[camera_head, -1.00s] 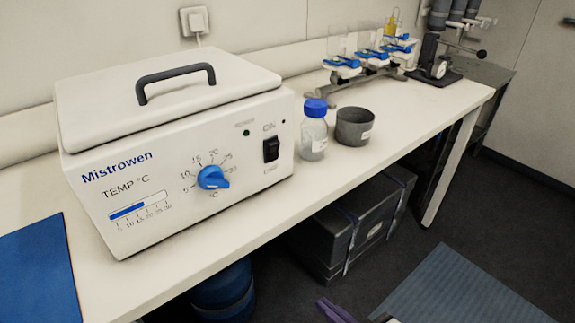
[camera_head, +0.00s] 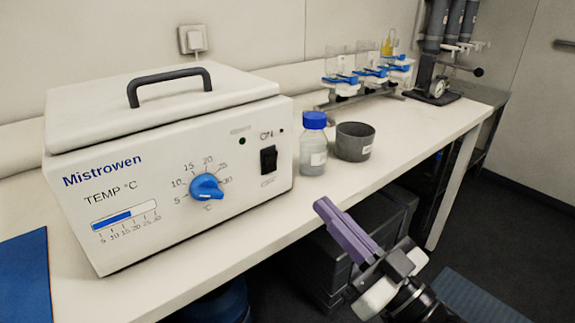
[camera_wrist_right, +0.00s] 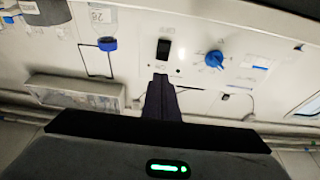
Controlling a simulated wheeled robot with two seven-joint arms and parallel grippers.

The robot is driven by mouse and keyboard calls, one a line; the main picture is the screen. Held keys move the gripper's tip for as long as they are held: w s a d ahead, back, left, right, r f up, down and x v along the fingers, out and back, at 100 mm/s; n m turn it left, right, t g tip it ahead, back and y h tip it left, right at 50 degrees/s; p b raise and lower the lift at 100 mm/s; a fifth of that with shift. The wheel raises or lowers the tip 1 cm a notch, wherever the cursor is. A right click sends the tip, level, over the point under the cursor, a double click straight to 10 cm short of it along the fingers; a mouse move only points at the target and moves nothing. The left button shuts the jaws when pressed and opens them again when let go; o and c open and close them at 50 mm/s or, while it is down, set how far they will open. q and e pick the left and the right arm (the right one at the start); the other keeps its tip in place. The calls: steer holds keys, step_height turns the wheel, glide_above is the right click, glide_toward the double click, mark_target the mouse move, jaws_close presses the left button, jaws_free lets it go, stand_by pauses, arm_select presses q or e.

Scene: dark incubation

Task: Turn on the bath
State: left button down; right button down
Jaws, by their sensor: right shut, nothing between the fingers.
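The bath (camera_head: 140,215) is a white box with a lid and dark handle, marked Mistrowen, at the left of the bench. Its front has a blue temperature knob (camera_head: 206,187) and a black rocker switch (camera_head: 268,160) at the right, under "ON". A small dark green lamp sits left of the switch. My right gripper (camera_head: 322,206) has purple fingers, shut and empty, in front of the bench edge, below and right of the switch and apart from it. In the right wrist view the fingers (camera_wrist_right: 161,82) point toward the switch (camera_wrist_right: 163,49), with the knob (camera_wrist_right: 215,59) beside it.
A blue-capped bottle (camera_head: 313,145) and a grey pot (camera_head: 353,142) stand right of the bath. A rack with blue clamps (camera_head: 360,75) is farther back. A blue mat (camera_head: 25,280) lies at the left. Dark cases (camera_head: 330,250) sit under the bench.

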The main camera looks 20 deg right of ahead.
steer(key=p, duration=0.1)
glide_toward(275, 154)
steer(key=x, duration=0.5)
steer(key=shift+w, duration=0.25)
steer(key=shift+w+a+r, duration=0.1)
steer(key=shift+w+a, duration=0.05)
steer(key=shift+w, duration=0.3)
